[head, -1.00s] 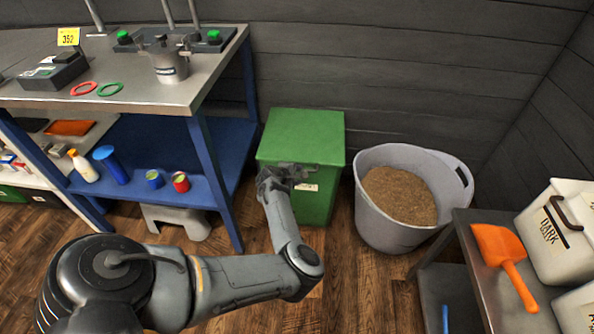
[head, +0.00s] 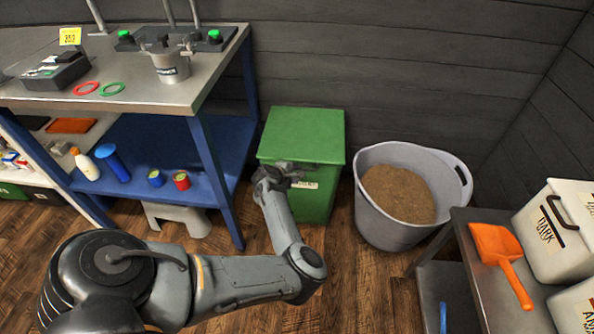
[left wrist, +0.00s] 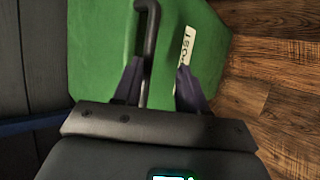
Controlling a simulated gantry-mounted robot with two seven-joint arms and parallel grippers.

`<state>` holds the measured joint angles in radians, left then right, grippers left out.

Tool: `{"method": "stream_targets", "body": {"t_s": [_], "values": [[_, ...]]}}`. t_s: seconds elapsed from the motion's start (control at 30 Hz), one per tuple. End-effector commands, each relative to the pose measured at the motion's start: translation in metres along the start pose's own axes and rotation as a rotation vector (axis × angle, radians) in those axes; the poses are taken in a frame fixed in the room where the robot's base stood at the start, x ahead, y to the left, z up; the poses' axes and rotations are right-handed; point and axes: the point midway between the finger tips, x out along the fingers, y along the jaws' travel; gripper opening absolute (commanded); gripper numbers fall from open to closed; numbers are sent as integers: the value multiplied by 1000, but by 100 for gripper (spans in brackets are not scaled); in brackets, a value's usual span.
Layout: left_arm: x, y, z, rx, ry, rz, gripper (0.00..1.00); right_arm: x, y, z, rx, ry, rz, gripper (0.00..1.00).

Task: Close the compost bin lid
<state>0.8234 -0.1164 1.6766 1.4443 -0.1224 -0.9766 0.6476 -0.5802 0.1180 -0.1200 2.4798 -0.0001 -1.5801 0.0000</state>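The green compost bin (head: 315,205) stands on the floor against the wall. Its green lid (head: 303,133) lies flat across the top and looks closed. A white label partly reading "POST" shows on its front in the left wrist view (left wrist: 187,46). My left gripper (head: 298,175) is at the bin's upper front, just below the lid's front edge. In the left wrist view its fingers (left wrist: 160,75) are apart, with a dark bar handle (left wrist: 149,40) between them, close to the left finger. Whether they touch it I cannot tell. My right gripper is not in view.
A grey tub (head: 375,215) of brown grain stands right of the bin. A blue-legged steel bench (head: 205,80) is on the left, with a grey stool (head: 178,217) beneath. A low table at right holds an orange scoop (head: 500,255) and a white container (head: 555,240).

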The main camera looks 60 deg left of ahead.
Motion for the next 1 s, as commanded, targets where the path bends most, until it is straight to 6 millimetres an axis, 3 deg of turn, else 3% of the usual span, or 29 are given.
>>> {"method": "stream_targets", "body": {"t_s": [0.2,0.43,0.63,1.0], "values": [[-42,4,1,-1,2,2,40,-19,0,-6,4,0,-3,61],[-71,5,0,1,2,4,40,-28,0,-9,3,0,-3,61],[-81,4,0,1,2,4,40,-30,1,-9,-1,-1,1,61],[-81,4,0,2,1,4,40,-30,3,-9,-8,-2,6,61]]}}
